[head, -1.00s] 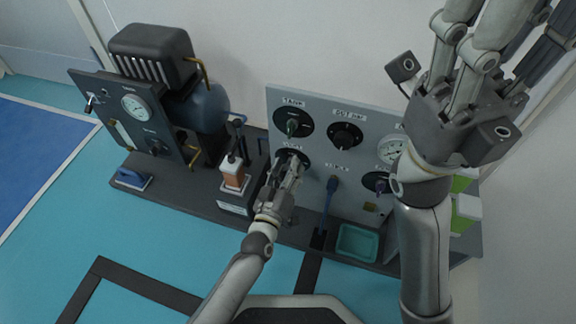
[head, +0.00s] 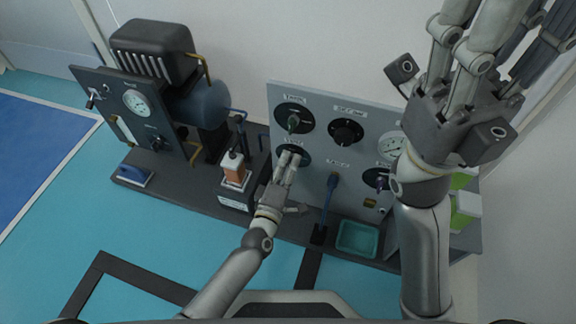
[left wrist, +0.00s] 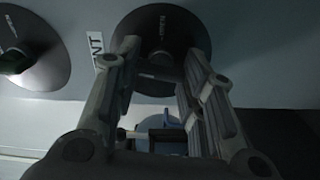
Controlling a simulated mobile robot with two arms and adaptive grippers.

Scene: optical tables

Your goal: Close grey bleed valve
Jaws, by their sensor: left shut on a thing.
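My left gripper (head: 288,162) is at the lower-left round black dial (head: 297,152) of the grey upright panel. Its fingers are shut on the valve knob at that dial and cover most of it. I cannot make out the knob's colour or angle. In the left wrist view the dial (left wrist: 160,22) is straight ahead, with the fingers (left wrist: 160,75) on both sides of its lower part. My right gripper is raised at the upper right of the head view, away from the panel; its fingertips run out of the picture.
The panel has an upper-left dial with a green knob (head: 293,121), a black knob (head: 345,132), a gauge (head: 391,146) and a purple knob (head: 382,181). A blue handle (head: 329,200), teal tray (head: 357,238) and orange-filled bottle (head: 234,172) stand nearby. A compressor (head: 152,50) is left.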

